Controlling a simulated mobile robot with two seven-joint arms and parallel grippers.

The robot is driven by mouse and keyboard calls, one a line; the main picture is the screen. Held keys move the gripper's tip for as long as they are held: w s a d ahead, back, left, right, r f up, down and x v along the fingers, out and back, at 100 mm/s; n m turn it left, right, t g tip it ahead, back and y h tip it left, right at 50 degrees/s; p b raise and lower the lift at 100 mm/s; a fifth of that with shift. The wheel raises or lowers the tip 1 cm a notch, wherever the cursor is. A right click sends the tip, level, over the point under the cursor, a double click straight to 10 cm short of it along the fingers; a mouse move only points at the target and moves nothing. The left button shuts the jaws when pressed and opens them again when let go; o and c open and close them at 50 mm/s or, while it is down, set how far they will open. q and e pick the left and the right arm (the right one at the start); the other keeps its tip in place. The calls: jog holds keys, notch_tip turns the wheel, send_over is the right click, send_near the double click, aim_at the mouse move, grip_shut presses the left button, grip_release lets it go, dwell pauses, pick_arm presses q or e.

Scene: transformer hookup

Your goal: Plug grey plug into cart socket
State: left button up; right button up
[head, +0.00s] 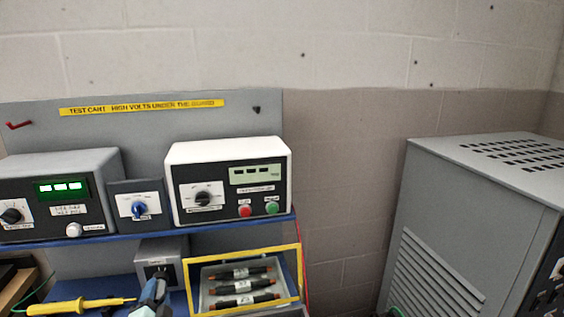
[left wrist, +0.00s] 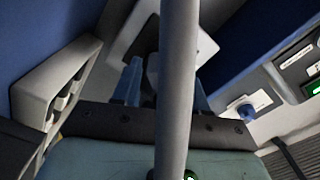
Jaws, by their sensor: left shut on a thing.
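My left gripper (head: 157,285) comes up from the bottom edge of the head view, just in front of a small grey box (head: 150,252) under the blue shelf. This box looks like the cart socket; the gripper partly covers its front. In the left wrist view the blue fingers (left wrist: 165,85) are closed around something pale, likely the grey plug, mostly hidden. A thick grey cable or rod (left wrist: 178,60) crosses in front of them. A pale plate with a dark area (left wrist: 190,40) lies beyond the fingertips. I cannot tell whether plug and socket touch. My right gripper is not in view.
A yellow-framed tray (head: 245,300) with dark fuse-like rods is right of the gripper. A yellow probe (head: 80,304) lies to its left. Meter boxes (head: 230,182) stand on the blue shelf (head: 150,236) above. A large grey cabinet (head: 470,220) stands at right.

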pick_arm(q)
jog(key=m+p, duration=0.2)
jog(key=m, duration=0.1)
jog(key=shift+r+m, duration=0.1)
jog(key=shift+m, duration=0.2)
jog(key=shift+m+p, duration=0.5)
jog(key=shift+m, duration=0.5)
jog(key=shift+m, duration=0.4)
jog(key=o, duration=1.4)
jog(key=shift+c, duration=0.2)
